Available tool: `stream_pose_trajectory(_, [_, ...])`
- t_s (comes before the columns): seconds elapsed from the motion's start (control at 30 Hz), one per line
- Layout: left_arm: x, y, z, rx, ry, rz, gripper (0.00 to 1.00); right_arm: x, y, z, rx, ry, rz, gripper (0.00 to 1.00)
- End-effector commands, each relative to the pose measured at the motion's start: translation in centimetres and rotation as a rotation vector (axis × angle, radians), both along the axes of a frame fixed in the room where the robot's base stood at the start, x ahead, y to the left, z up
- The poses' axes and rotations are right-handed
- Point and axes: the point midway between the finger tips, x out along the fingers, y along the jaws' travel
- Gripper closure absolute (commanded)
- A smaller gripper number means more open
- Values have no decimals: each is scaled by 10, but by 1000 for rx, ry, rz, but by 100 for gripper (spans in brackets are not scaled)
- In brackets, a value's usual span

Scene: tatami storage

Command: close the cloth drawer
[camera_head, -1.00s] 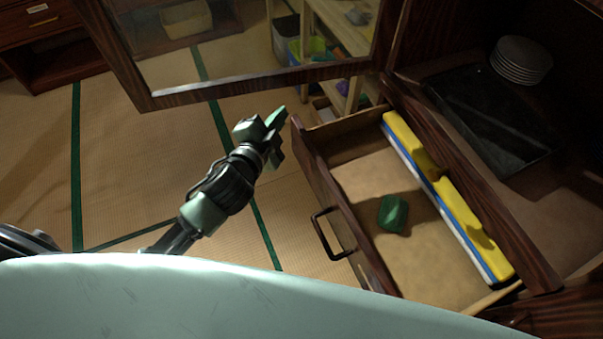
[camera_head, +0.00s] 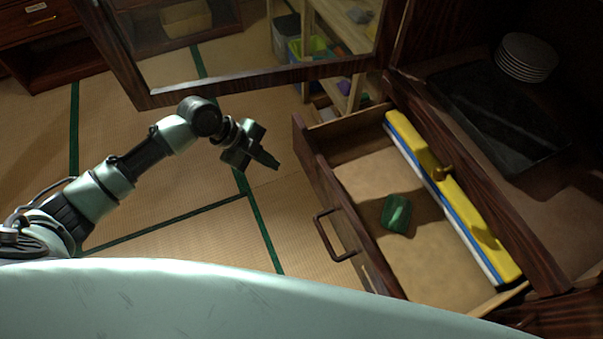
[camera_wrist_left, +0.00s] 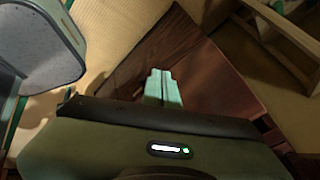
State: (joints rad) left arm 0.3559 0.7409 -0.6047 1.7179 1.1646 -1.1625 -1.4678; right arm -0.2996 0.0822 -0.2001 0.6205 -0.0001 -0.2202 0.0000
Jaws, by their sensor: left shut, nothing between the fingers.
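The cloth drawer (camera_head: 351,226) is pulled out of the dark wooden cabinet, with a dark bar handle (camera_head: 331,236) on its front. Inside lie a green object (camera_head: 396,213) and a long yellow, blue and white box (camera_head: 447,190) along the cabinet side. My left gripper (camera_head: 268,161) is shut and empty, just left of the drawer front and apart from it in the head view. In the left wrist view its fingers (camera_wrist_left: 162,86) are together, with dark wood beyond them. My right gripper is not in view.
A glass-paned cabinet door (camera_head: 250,60) stands open beyond the drawer. A stack of white plates (camera_head: 526,57) and a dark tray (camera_head: 490,115) sit inside the cabinet. A wooden shelf (camera_head: 345,50) with bins is behind. Tatami floor (camera_head: 150,200) left of the drawer is clear.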

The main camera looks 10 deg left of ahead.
Motion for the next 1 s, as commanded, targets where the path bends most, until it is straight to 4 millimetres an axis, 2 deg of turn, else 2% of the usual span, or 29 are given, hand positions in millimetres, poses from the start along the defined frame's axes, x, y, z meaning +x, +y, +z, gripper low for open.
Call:
stream_pose_trajectory(0.03, [0, 5, 17, -7, -9, -96, 100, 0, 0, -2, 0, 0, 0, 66])
stream_pose_trajectory(0.13, [-16, 5, 46, -36, -22, -288, 100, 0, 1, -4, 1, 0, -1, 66])
stream_pose_trajectory(0.23, [-27, 4, 63, -61, -33, -402, 100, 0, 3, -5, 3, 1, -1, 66])
stream_pose_trajectory(0.33, [-32, 2, 70, -77, -37, -452, 100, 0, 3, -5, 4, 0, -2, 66])
stream_pose_trajectory(0.47, [-34, -5, 62, -82, -38, -461, 100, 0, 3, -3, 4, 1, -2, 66])
stream_pose_trajectory(0.57, [-35, -16, 49, -83, -35, -460, 100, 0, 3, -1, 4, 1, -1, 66])
stream_pose_trajectory(0.9, [-37, -60, -9, -82, -36, -458, 100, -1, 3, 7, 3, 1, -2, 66])
stream_pose_trajectory(1.0, [-25, -74, -6, -82, -40, -457, 100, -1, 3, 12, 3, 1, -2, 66])
